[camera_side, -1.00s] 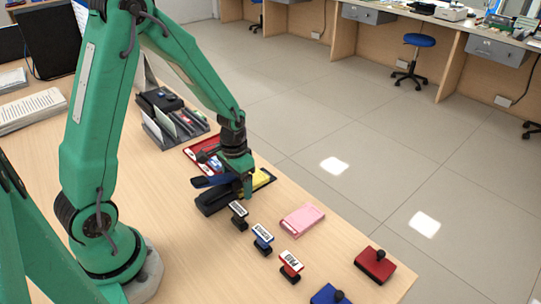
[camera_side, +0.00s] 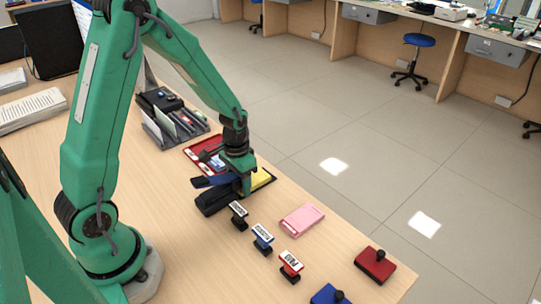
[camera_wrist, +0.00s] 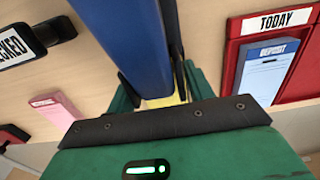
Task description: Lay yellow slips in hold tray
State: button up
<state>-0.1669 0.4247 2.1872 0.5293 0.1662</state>
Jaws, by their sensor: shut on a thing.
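In the wrist view a narrow yellow strip (camera_wrist: 164,102) shows between the green jaws. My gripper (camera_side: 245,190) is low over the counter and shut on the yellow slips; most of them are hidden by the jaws. A blue bar with a black body (camera_side: 213,202) lies close at the left of the jaws. It fills the upper middle of the wrist view (camera_wrist: 125,35). No label can be read on the dark tray.
A red tray labelled TODAY (camera_wrist: 238,60) with a blue-headed slip lies beside my gripper. Several stamps (camera_side: 263,240), a pink pad (camera_side: 302,219) and a red ink pad (camera_side: 375,265) lie nearer. A desk organiser (camera_side: 175,122) stands behind. The counter's right edge is close.

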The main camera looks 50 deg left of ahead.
jog(key=shift+w, duration=1.45)
jog(key=o, duration=1.1)
jog(key=shift+r, duration=0.15)
jog(key=shift+r, duration=3.8)
